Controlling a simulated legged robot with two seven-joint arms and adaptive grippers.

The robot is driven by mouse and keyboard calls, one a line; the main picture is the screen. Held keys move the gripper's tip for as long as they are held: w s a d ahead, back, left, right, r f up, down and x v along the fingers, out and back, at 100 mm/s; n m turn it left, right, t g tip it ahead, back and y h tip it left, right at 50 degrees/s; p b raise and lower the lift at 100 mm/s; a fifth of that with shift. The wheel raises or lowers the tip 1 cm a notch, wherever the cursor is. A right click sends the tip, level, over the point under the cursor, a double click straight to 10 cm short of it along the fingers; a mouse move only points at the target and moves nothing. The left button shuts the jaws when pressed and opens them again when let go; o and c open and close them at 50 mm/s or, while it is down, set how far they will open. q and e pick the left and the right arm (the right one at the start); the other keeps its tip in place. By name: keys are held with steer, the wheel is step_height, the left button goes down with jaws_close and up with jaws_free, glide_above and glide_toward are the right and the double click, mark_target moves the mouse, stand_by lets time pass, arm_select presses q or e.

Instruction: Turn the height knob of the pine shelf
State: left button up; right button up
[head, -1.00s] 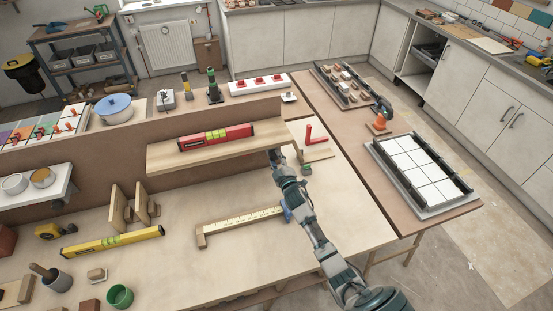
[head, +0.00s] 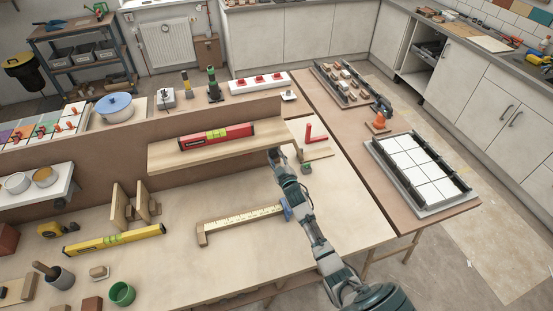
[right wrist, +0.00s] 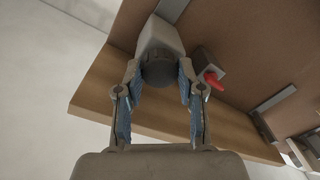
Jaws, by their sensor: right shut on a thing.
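The pine shelf (head: 165,158) is a light wooden board along the brown upright panel, with a red spirit level (head: 215,136) lying on it. My right gripper (head: 274,154) is under the shelf's right end, where its fingers are mostly hidden in the head view. In the right wrist view, the dark round height knob (right wrist: 159,72) sits on a grey housing (right wrist: 160,38) under the shelf. The blue-padded fingers of my right gripper (right wrist: 160,80) are shut on the knob, one on each side. My left gripper is not in view.
A red pointer (right wrist: 213,80) sits on a bracket near the knob. The bench front is mostly clear.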

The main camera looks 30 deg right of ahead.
steer(key=shift+f, duration=0.25)
steer(key=o, duration=1.1)
steer(key=shift+o, duration=0.3)
steer(key=shift+w, duration=0.15)
steer(key=s+a, duration=0.2)
steer(key=s, duration=0.9)
steer(key=shift+s, duration=0.35)
steer(key=shift+a+r, duration=0.1)
